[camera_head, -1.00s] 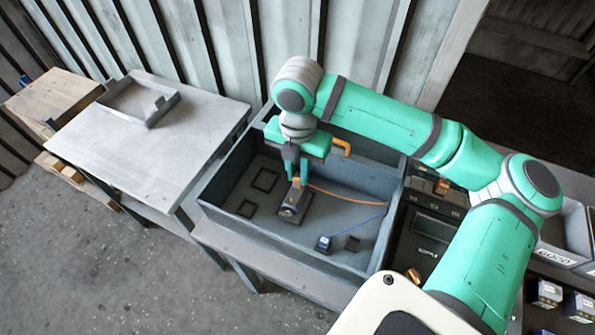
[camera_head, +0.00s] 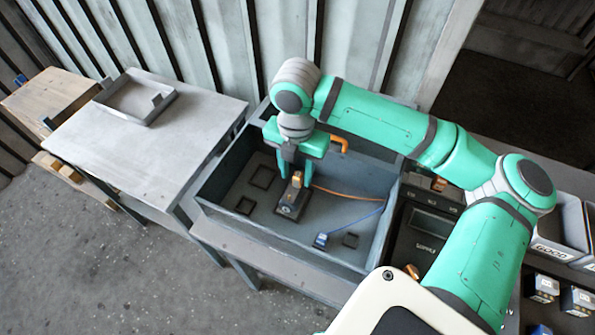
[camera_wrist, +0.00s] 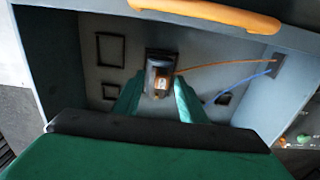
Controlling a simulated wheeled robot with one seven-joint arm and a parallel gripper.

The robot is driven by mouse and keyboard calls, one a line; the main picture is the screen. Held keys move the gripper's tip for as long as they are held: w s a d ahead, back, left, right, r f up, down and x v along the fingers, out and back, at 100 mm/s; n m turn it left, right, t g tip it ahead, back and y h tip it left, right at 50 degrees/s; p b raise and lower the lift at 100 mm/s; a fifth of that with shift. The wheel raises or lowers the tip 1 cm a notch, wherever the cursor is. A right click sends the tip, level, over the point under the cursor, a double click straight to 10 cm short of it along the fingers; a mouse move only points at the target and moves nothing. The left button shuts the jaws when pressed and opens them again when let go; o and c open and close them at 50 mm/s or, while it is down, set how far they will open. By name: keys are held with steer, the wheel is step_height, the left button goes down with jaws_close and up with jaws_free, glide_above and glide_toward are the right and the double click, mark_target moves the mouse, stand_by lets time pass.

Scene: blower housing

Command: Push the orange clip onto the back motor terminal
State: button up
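The orange clip (camera_head: 297,178) sits at the back end of the dark motor (camera_head: 290,206) in the grey housing (camera_head: 240,228). It also shows on the motor in the wrist view (camera_wrist: 161,84), with the orange wire (camera_head: 345,195) running right from it. My gripper (camera_head: 296,182) is open, with one finger on each side of the clip and visible gaps between. In the wrist view the fingers (camera_wrist: 160,98) stand apart around it. The terminal under the clip is hidden, so I cannot tell how deep the clip sits.
A blue clip (camera_head: 321,240) on a blue wire lies on the housing floor, right of the motor. Square frames (camera_head: 262,178) mark the floor. The housing walls surround my gripper. A grey table (camera_head: 150,130) with a shallow tray (camera_head: 135,102) stands at left.

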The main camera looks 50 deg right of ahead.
step_height(320, 180, up, 11)
steer(key=shift+f, duration=0.15)
stand_by(0.4)
steer(key=shift+s, duration=0.1)
